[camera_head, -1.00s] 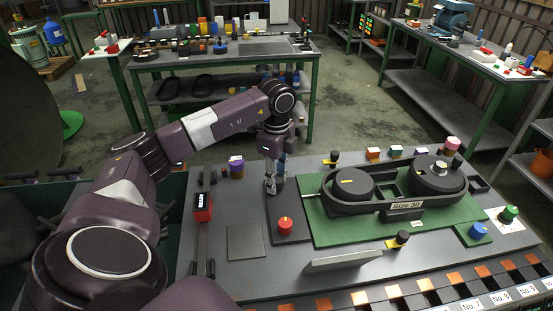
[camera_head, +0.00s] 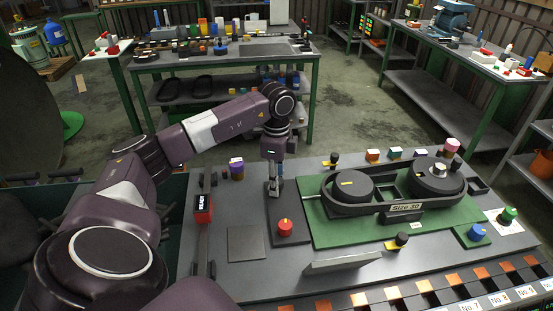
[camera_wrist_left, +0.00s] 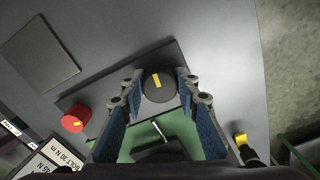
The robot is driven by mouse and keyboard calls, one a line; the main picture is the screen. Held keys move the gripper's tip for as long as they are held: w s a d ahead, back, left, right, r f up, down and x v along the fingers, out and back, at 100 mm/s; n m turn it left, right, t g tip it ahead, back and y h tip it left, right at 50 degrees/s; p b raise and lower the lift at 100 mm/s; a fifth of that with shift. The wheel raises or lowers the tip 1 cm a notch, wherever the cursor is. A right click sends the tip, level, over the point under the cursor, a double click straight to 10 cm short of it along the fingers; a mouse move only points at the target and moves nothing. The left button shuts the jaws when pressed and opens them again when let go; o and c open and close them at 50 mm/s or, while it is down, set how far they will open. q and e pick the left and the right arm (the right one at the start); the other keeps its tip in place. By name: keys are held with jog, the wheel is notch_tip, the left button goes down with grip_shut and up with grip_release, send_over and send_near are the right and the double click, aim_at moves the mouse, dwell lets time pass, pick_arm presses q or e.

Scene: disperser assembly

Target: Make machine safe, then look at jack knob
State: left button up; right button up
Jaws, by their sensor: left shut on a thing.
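My left gripper (camera_head: 275,188) points down at the black base plate that carries a red button (camera_head: 285,227). In the left wrist view, its two blue-padded fingers (camera_wrist_left: 160,77) are shut on a round black knob (camera_wrist_left: 158,88) with a yellow bar on top. The red button (camera_wrist_left: 75,120) also shows there, beside the fingers. In the head view the gripper largely hides the black knob. Smaller black-and-yellow knobs stand behind the green plate (camera_head: 334,158) and in front of it (camera_head: 402,240); I cannot tell which is the jack knob. My right gripper is out of view.
A black belt assembly (camera_head: 405,207) with two round pulleys sits on the green plate (camera_head: 320,228). A blue button (camera_head: 478,231) and a green button (camera_head: 509,214) stand at the right. A red-fronted box (camera_head: 203,208) and purple-topped cylinder (camera_head: 237,168) are left of the gripper.

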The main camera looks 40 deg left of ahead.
pick_arm(q)
jog(key=o, duration=1.2)
jog(key=shift+a, duration=0.1)
jog(key=shift+c, duration=0.2)
notch_tip(320, 180, up, 12)
